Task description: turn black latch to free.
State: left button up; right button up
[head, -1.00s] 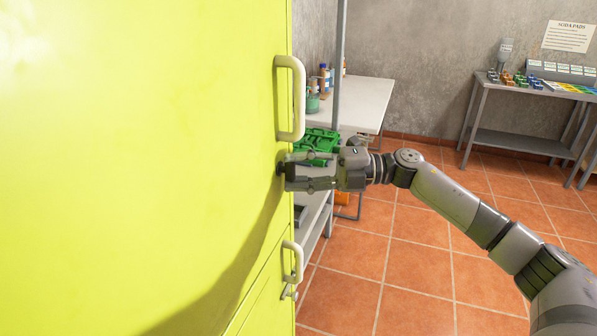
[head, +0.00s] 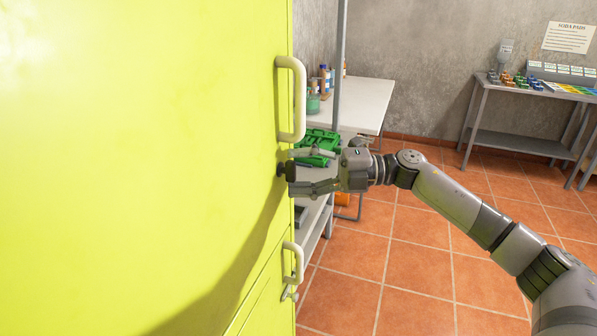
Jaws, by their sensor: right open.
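The black latch (head: 281,170) sits at the right edge of the tall yellow-green cabinet door (head: 150,130), just below its long pale handle. Only a small dark part of it shows clearly. My right gripper (head: 298,171) is level with the latch and right at it, with the fingers pointing left towards the door. Its fingers are spread, one above and one below the latch's height. Whether they touch the latch, and which way the latch is turned, I cannot tell. My left gripper is not in view.
The long pale handle (head: 298,98) stands out just above my gripper. A smaller handle (head: 297,262) is on the lower door. Behind my gripper are a green case (head: 318,140) and a white-topped bench (head: 365,100). The tiled floor on the right is clear.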

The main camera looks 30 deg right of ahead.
jog(key=v, duration=1.1)
jog(key=shift+s+d, duration=0.15)
jog(key=shift+d, duration=0.15)
jog(key=shift+f, duration=0.1)
